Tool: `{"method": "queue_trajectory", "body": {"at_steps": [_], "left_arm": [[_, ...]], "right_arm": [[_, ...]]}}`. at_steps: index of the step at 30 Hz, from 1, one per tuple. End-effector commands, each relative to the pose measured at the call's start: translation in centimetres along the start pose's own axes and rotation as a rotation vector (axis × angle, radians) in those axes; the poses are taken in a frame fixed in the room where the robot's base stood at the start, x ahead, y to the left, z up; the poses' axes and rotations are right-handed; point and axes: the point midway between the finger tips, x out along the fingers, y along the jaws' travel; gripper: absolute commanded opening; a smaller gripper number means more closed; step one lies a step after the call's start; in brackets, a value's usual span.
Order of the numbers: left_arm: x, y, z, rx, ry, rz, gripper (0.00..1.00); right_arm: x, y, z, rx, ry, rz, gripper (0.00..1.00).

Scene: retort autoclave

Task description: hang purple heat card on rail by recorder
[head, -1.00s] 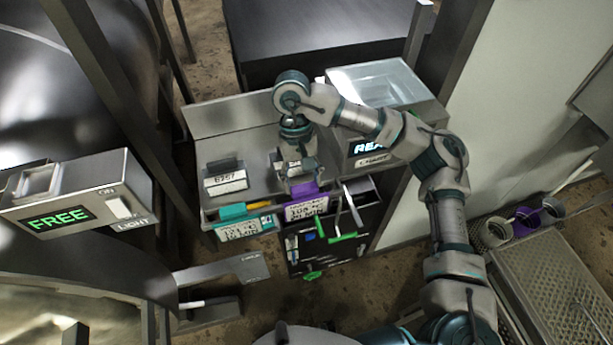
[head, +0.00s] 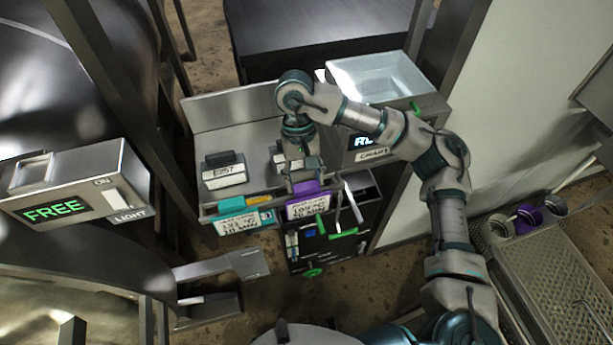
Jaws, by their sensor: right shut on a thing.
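The purple heat card (head: 309,207), a white printed label with a purple top, is at the front edge of the steel shelf. My right gripper (head: 304,184) reaches down from above and is shut on the card's purple top. The fingers and arm partly hide the top, so I cannot tell whether it rests on the edge. The recorder (head: 377,154), a grey box marked CHART with a lit display, stands right of the gripper, partly behind my right arm. I cannot make out the rail clearly. My left gripper is not in view.
A teal card (head: 241,221) hangs at the shelf's front edge to the left. A labelled block (head: 224,171) sits on the shelf (head: 240,128). A dark panel with green handles (head: 330,240) is below the purple card. A FREE display box (head: 75,200) stands at left.

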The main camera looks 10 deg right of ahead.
Motion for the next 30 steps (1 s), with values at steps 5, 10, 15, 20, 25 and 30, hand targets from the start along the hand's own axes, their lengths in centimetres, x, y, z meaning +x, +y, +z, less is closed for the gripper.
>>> {"method": "queue_trajectory", "body": {"at_steps": [5,10,15,20,25,30], "left_arm": [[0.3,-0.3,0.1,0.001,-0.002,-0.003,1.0],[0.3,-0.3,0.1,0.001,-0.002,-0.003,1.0],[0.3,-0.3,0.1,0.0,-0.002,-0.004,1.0],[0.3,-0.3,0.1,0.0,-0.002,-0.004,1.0],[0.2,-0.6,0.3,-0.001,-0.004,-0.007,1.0],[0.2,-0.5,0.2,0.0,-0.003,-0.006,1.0]], "right_arm": [[0.6,0.0,-0.1,-0.001,-0.003,0.001,0.3],[0.5,0.1,-0.1,-0.001,-0.004,0.0,0.3],[0.5,0.1,-0.1,-0.001,-0.003,0.0,0.91],[0.5,0.1,-0.1,-0.001,-0.003,0.0,0.91],[0.3,0.1,-0.1,0.0,-0.002,0.0,0.91],[-1.6,0.1,0.0,0.0,0.003,0.0,0.91]]}}
